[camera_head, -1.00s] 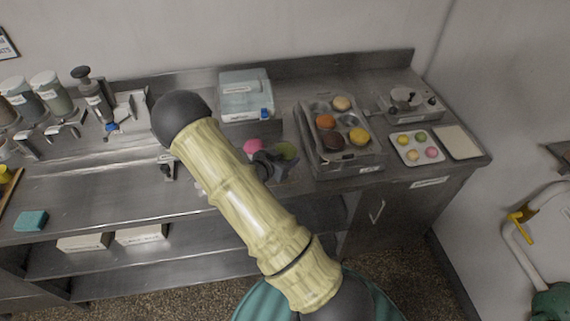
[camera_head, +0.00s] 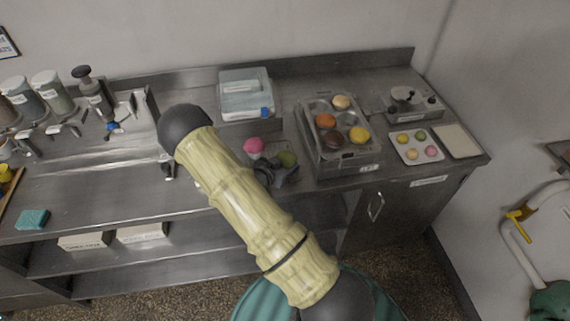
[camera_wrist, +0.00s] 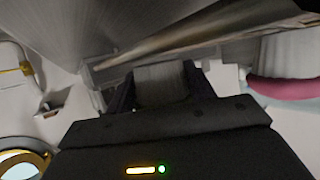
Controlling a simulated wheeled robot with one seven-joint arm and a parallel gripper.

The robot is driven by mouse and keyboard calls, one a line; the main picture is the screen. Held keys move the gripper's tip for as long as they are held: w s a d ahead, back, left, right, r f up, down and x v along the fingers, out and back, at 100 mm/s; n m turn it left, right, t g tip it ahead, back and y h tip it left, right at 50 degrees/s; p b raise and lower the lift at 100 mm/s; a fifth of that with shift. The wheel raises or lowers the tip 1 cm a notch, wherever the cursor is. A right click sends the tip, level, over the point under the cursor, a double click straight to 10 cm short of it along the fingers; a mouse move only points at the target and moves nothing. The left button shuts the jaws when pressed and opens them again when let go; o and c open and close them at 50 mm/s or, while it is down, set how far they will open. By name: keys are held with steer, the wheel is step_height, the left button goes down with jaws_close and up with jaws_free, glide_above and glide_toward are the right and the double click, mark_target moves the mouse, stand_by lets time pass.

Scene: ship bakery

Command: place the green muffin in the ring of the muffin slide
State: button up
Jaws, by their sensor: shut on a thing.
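The green muffin (camera_head: 287,158) is near the front edge of the steel counter, right of a pink muffin (camera_head: 253,145). My dark gripper (camera_head: 281,174) is at its near side, partly hidden behind my arm. In the wrist view my gripper (camera_wrist: 160,88) is shut on a grey ribbed case (camera_wrist: 162,84), which looks like the green muffin's wrapper. The pink muffin also shows at the right edge there (camera_wrist: 285,88), clear of the fingers. I cannot make out the muffin slide or its ring with certainty.
A deep tray (camera_head: 313,153) with several muffins stands just right of my gripper. Farther right are a small tray (camera_head: 399,152) of little cakes, a pale board (camera_head: 457,142) and a metal device (camera_head: 411,102). A clear-lidded box (camera_head: 245,92) stands behind.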

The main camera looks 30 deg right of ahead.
steer(key=shift+f, duration=0.25)
steer(key=shift+s+f+b, duration=0.15)
steer(key=shift+s+b, duration=0.1)
steer(key=shift+b, duration=0.05)
steer(key=o, duration=0.8)
steer(key=shift+a+f, duration=0.1)
steer(key=shift+f, duration=0.05)
steer(key=shift+s, duration=0.1)
steer(key=shift+r+p, duration=0.45)
steer(key=shift+p, duration=0.25)
steer(key=b+v, duration=0.1)
steer(key=v, duration=0.4)
steer(key=b+v, duration=0.2)
steer(key=v, duration=0.4)
steer(key=b+v, duration=0.2)
steer(key=v, duration=0.4)
steer(key=shift+w+a+r, duration=0.1)
steer(key=shift+w+a, duration=0.05)
steer(key=shift+w, duration=0.2)
